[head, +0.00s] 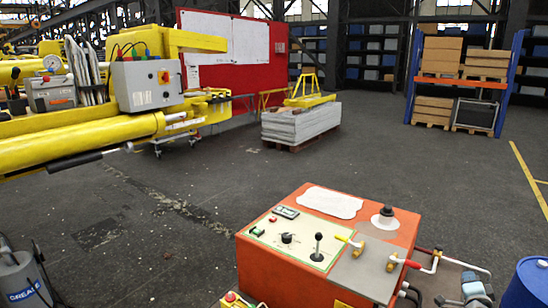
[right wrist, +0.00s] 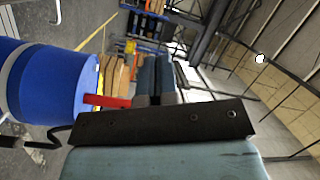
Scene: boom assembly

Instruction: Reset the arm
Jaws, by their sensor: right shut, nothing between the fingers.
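The yellow boom arm (head: 90,130) reaches in from the left of the head view, with a grey control box (head: 148,85) on it. The orange control console (head: 290,280) stands at the front centre. Its top carries a black joystick (head: 317,247), a dark knob (head: 287,238), a green switch (head: 257,231), and yellow and red handled levers (head: 402,262). My right gripper (right wrist: 157,72) is shut and empty in the right wrist view. In the head view, it shows low at the right, beside the console (head: 476,290). My left gripper is not in view.
A blue drum (head: 528,285) stands at the lower right, and also fills the left of the right wrist view (right wrist: 45,80). A grease drum (head: 18,280) is at the lower left. A stack of grey plates (head: 300,122) and a rack (head: 465,80) stand behind. The floor between is clear.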

